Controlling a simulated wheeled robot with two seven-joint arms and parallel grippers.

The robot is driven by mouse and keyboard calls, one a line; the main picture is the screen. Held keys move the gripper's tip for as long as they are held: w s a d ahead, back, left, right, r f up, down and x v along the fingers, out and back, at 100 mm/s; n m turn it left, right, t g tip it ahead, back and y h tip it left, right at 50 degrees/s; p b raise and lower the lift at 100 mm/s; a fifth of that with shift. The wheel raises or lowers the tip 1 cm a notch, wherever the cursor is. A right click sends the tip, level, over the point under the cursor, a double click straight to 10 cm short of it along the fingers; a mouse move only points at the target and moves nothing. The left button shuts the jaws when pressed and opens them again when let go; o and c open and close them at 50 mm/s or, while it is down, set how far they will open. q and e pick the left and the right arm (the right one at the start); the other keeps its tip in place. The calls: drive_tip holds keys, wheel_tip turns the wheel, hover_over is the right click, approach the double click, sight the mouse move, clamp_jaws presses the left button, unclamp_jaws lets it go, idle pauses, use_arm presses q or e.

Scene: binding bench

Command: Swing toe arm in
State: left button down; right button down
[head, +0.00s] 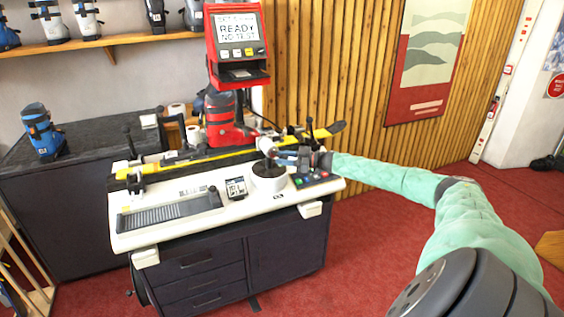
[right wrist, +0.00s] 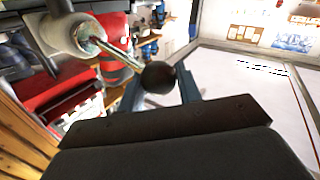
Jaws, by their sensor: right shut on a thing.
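The toe arm shows in the right wrist view as a metal rod (right wrist: 114,51) with a black ball knob (right wrist: 158,77) at its end. The rod comes out of a white rounded housing (right wrist: 72,35); this also shows in the head view (head: 266,144), above a white round drum on the bench. My right gripper (head: 281,156) is at the rod's end from the right, with its blue-grey fingers on either side of the knob, shut on it. In the head view the gripper hides most of the rod and knob. My left gripper is not in view.
The red machine (head: 237,45) with a lit screen stands behind the white bench top (head: 160,240). A yellow and black ski (head: 205,156) lies along the bench's back. A keypad (head: 311,179) sits just below my right gripper. Red floor (head: 370,240) is clear to the right.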

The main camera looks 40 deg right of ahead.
drive_tip(key=shift+s+a+f, duration=0.1)
drive_tip(key=shift+f, duration=0.45)
drive_tip(key=c, duration=1)
unclamp_jaws()
drive_tip(key=shift+s, duration=0.1)
drive_tip(key=shift+d, duration=0.2)
drive_tip(key=shift+r, duration=0.15)
